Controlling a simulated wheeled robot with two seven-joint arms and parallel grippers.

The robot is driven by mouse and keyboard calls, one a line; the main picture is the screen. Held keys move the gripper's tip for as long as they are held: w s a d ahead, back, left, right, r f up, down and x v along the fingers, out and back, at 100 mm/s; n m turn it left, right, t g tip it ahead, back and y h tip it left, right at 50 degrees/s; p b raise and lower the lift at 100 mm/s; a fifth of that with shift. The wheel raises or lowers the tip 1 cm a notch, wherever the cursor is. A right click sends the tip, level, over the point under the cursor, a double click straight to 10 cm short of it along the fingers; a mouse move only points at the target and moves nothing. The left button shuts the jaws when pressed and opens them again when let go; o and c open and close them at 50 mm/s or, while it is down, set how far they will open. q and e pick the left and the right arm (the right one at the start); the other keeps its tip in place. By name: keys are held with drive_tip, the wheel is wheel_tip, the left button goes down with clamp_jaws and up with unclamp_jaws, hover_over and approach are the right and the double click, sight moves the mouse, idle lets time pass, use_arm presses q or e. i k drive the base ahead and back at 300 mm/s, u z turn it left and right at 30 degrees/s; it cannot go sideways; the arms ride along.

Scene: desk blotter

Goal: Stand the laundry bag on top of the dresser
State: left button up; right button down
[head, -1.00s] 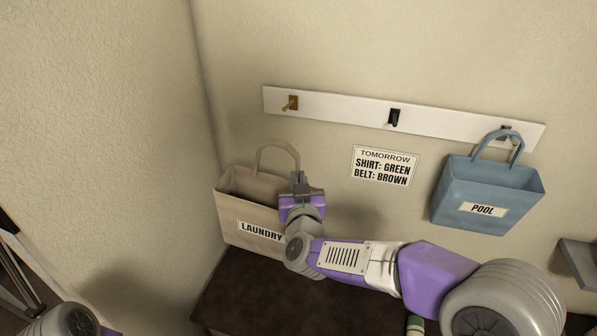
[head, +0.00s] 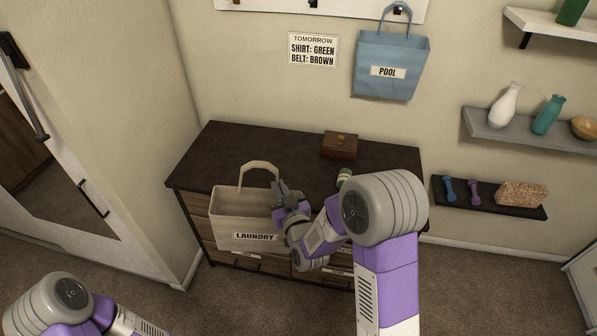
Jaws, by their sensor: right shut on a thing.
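The beige laundry bag (head: 236,216) with a "LAUNDRY" label hangs upright in front of the dresser in the head view. Its handle loop stands up above its open top. My right gripper (head: 278,190) is shut on the laundry bag at the right side of its handle. The dark-topped dresser (head: 225,150) stands against the wall behind the bag. The bag overlaps the dresser's front edge and drawers in the picture. Of my left arm, only links show at the lower left; its gripper is out of view.
A wooden box (head: 340,145) and a green-and-white roll (head: 344,178) are on the dresser's right half. The left and back of the top are bare. A blue pool bag (head: 390,65) hangs above. Shelves (head: 530,130) are at the right, a mirrored door (head: 70,180) at the left.

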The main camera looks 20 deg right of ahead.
sight(271, 177)
drive_tip(key=k, duration=1.15)
drive_tip(key=z, duration=0.7)
drive_tip(key=i, duration=1.15)
drive_tip(key=u, duration=0.7)
drive_tip(key=i, duration=1.1)
